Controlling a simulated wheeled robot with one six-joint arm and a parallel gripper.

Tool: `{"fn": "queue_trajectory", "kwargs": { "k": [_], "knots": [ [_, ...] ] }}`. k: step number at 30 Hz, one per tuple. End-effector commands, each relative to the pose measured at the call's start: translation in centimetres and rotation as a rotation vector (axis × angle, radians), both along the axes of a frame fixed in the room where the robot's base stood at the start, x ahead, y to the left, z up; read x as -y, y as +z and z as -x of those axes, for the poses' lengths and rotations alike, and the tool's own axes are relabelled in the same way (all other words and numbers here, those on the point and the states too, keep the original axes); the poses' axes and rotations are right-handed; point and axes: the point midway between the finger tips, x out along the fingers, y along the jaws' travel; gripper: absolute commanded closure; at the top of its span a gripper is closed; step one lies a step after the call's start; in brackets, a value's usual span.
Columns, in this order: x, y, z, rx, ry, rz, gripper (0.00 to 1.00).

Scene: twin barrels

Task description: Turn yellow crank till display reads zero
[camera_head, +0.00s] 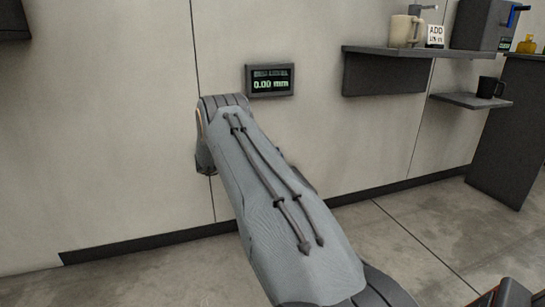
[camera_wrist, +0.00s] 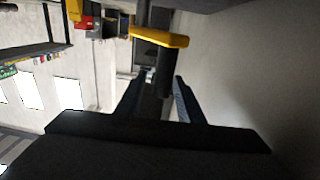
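The display (camera_head: 270,80) on the wall reads 0.00 mm in green; its smaller top line is hard to read. The yellow crank (camera_wrist: 162,39) shows in the wrist view as a yellow bar beyond my fingertips, with a dark shaft above it. A dark grip (camera_wrist: 166,78) hangs from the bar's right part. My gripper (camera_wrist: 160,82) has its fingers apart, one on each side of this grip. A gap shows on the left; the right finger is close to the grip, and I cannot tell whether they touch. In the head view my arm hides the crank and gripper.
A shelf (camera_head: 400,52) on the right wall holds a beige mug (camera_head: 403,31) and a small sign (camera_head: 435,35). A lower shelf (camera_head: 462,101) holds a dark mug (camera_head: 489,87).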

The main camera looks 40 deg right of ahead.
Motion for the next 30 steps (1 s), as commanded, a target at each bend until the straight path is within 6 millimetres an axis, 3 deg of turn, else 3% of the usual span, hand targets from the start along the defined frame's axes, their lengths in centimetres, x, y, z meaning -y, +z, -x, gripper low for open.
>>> {"fn": "queue_trajectory", "kwargs": {
  "k": [12,23,30],
  "knots": [
    [0.1,7.7,0.0,0.005,0.000,0.002,0.66],
    [0.1,8.6,-0.1,0.002,0.000,0.001,0.66],
    [1.1,8.9,0.8,-0.029,0.024,0.052,1.00]
  ]
}}
